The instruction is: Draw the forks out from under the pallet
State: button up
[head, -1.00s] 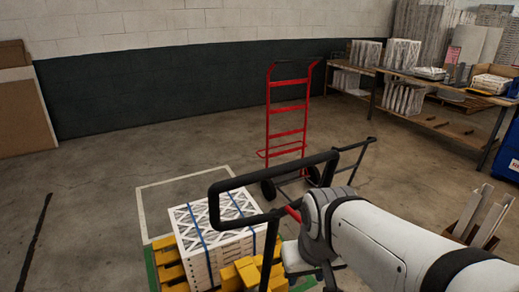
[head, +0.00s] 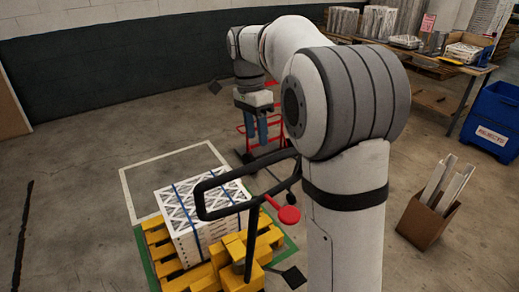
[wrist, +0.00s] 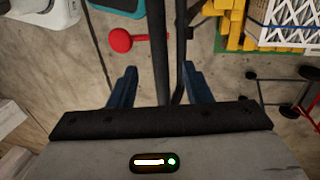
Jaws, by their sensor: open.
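The yellow pallet (head: 165,262) stands on the floor at lower left in the head view. It carries a block of white boxed filters (head: 190,208) with blue straps; they also show in the wrist view (wrist: 290,22). The pallet jack's black looped handle (head: 225,180) rises in front of the load, with a red knob (head: 288,214) beside it. The forks are hidden under the pallet. My gripper (head: 262,135) points down, open and empty, close above the handle's far side. In the wrist view black handle tubes (wrist: 160,55) run between its blue fingers; contact cannot be told.
The red hand truck (head: 277,122) stands behind my gripper, partly hidden. A workbench (head: 465,72) lines the back right. Open floor lies left, inside and beyond a white floor outline (head: 127,192).

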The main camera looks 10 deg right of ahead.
jog(key=f, duration=0.2)
jog(key=s+f, duration=0.1)
jog(key=f, duration=0.4)
jog(key=shift+s+d+f, duration=0.15)
jog(key=shift+s+d, duration=0.1)
grip_shut()
dwell(0.3)
